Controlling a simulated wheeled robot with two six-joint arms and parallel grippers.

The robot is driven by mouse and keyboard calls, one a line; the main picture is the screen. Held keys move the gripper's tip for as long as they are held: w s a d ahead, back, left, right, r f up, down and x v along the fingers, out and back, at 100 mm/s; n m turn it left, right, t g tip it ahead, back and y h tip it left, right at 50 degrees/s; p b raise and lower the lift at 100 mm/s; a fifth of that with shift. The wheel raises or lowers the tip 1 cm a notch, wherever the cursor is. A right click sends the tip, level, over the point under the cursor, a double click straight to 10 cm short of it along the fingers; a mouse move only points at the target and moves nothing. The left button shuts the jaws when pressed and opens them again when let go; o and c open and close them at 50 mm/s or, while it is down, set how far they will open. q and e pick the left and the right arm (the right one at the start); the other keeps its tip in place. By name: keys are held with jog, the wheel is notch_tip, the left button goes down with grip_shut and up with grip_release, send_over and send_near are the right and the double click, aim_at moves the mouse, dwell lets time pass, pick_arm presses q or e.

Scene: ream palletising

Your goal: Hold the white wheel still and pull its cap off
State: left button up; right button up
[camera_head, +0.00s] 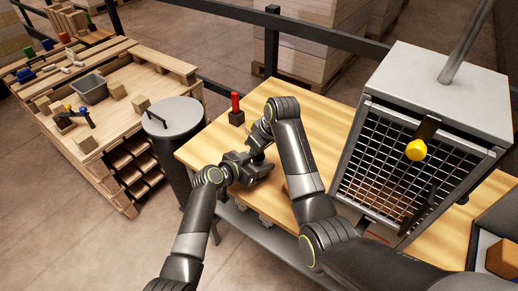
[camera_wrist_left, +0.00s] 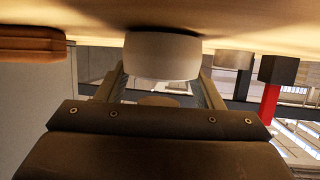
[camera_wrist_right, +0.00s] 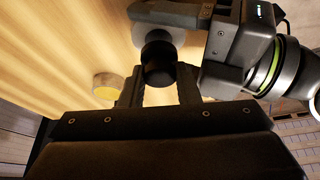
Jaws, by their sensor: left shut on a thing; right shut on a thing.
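The white wheel (camera_wrist_left: 162,56) is between the fingers of my left gripper (camera_wrist_left: 160,85), which is shut on it at the tabletop. In the right wrist view the pale wheel (camera_wrist_right: 178,42) shows partly behind a black round cap (camera_wrist_right: 158,62). My right gripper (camera_wrist_right: 160,88) is shut on this cap. The cap overlaps the wheel in that view; I cannot tell whether they are still joined. In the head view my left gripper (camera_head: 246,168) and my right gripper (camera_head: 259,142) are close together above the wooden table and hide the wheel and cap.
A red post on a black block (camera_head: 236,112) stands just behind the grippers. A pale round piece with a yellow top (camera_wrist_right: 107,86) lies nearby. A wire-fronted cage (camera_head: 415,160) stands right on the table (camera_head: 205,148). A grey bin (camera_head: 172,112) and pallet bench (camera_head: 150,75) are left.

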jog(key=shift+r, duration=2)
pick_arm(q)
jog(key=o, duration=1.5)
jog(key=shift+c, duration=0.2)
jog(key=shift+a, duration=0.1)
